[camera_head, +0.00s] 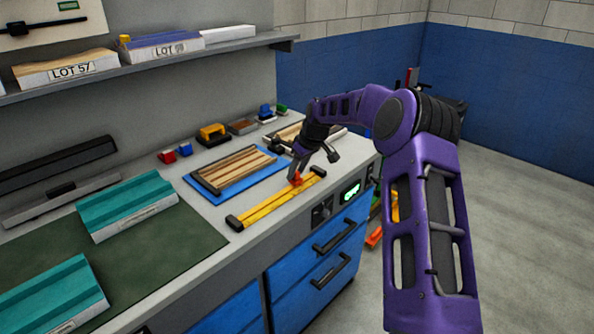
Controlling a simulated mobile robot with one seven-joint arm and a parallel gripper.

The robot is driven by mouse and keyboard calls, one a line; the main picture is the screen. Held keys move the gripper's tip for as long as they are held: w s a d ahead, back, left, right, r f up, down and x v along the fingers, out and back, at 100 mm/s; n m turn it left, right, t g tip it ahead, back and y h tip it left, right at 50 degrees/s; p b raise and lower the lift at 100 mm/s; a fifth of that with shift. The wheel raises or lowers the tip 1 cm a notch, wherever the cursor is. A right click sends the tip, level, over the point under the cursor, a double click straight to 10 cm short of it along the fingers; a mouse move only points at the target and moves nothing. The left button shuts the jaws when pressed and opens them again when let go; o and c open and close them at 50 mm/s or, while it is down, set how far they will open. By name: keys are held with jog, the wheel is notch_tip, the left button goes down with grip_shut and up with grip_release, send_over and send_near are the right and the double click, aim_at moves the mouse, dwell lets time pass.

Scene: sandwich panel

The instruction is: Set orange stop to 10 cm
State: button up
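The orange stop (296,180) sits on the yellow rail (266,207), nearer its far right end than its near left end. The rail has dark end caps and lies along the front of the grey bench. My gripper (294,174) points down at the stop, its fingertips at or very close to it. I cannot tell whether the fingers are closed on the stop or only around it. Scale marks on the rail are too small to read.
A blue mat (207,189) with a wooden slatted panel lies behind the rail. Teal panels (125,205) are on the left of the bench. A yellow-black tool (213,134) and small blocks stand at the back. A shelf (150,63) runs above. Drawers (320,255) are below.

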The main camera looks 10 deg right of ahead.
grip_shut()
dwell(1.2)
